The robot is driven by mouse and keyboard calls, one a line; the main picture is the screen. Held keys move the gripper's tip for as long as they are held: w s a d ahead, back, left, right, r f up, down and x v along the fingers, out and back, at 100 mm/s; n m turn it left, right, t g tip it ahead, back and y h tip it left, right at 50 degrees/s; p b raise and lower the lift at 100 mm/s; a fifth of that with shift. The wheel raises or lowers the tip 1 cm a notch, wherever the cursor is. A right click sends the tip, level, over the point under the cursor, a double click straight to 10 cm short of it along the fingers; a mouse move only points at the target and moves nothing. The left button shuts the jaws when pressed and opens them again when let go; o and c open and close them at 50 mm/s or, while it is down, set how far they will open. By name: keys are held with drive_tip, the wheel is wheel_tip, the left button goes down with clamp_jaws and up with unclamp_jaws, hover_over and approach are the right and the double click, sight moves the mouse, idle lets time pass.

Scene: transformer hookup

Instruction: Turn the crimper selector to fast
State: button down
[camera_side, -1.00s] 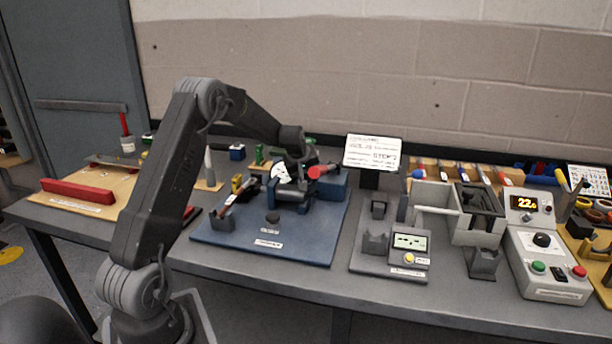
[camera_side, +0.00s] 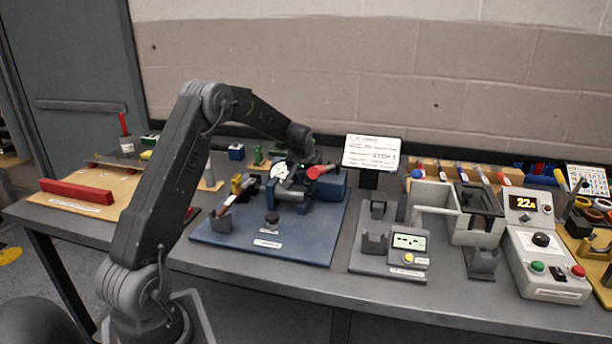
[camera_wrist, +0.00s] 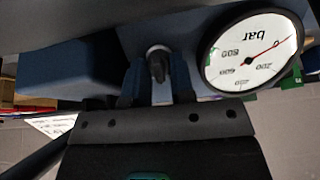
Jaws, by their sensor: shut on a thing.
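The crimper (camera_side: 330,186) is a blue machine with a red-ended part and a round white gauge (camera_side: 279,170). It stands on a blue base plate (camera_side: 310,243). My gripper (camera_side: 293,172) is at the crimper, beside the gauge. In the wrist view, the gauge (camera_wrist: 253,50) reads in bar and has a red needle. My gripper's fingers (camera_wrist: 160,82) are close together around a small dark knob on a pale shaft, which I take as the selector (camera_wrist: 157,64). The selector's markings cannot be read, and my arm hides it in the side view.
A black knob (camera_side: 272,217) stands up from the front of the base plate. A sign (camera_side: 372,152) stands behind. A grey tester with a screen (camera_side: 409,243) and a control box (camera_side: 545,262) are to the right. A red bar (camera_side: 77,191) lies far left.

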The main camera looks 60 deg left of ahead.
drive_tip(key=m, duration=0.5)
drive_tip(key=shift+w+d+y, duration=0.1)
drive_tip(key=shift+d+y, duration=0.05)
drive_tip(key=shift+y, duration=0.25)
idle(0.3)
drive_tip(key=c, duration=1.3)
unclamp_jaws()
